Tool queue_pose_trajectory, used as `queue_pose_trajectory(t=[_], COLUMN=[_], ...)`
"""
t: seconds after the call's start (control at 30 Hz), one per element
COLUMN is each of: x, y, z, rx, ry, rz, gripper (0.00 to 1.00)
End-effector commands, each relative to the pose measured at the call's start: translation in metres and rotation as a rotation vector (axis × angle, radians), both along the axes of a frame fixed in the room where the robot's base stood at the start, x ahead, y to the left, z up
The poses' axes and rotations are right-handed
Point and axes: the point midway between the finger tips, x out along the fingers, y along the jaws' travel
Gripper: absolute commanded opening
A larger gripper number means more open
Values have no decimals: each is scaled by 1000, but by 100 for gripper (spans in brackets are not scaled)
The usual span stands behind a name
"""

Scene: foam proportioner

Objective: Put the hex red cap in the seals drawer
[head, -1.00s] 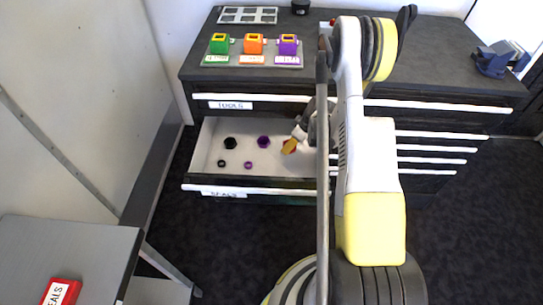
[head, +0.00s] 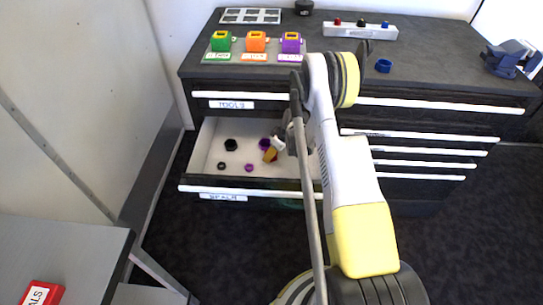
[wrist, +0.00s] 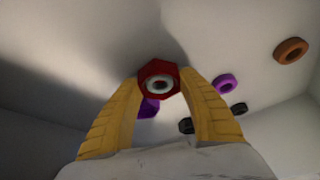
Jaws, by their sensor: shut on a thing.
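The hex red cap (wrist: 158,78) is between the yellow fingertips of my gripper (wrist: 160,82) in the wrist view, its ring-like centre facing the camera. In the head view my gripper (head: 270,153) is inside or just over the open seals drawer (head: 207,158), near its middle, with a bit of red at its tips. The drawer has a white interior and a "SEALS" label on its front. I cannot tell whether the cap touches the drawer floor.
In the drawer lie a black hex cap (head: 231,145), a purple hex cap (head: 264,144) and small rings, including a purple ring (head: 249,168). The wrist view shows an orange ring (wrist: 291,50). The drawer's left part has bare floor. A red box (head: 40,294) sits at lower left.

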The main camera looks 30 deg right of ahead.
Motion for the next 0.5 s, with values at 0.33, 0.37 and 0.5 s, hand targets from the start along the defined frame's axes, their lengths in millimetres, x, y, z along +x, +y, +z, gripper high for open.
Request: queue_pose_trajectory(t=[0.33, 0.37, 0.5], x=[0, 0, 0], y=[0, 0, 0], z=[-2, -2, -2], rx=[0, 0, 0], ry=[0, 0, 0], rz=[0, 0, 0], gripper=[67, 67, 67])
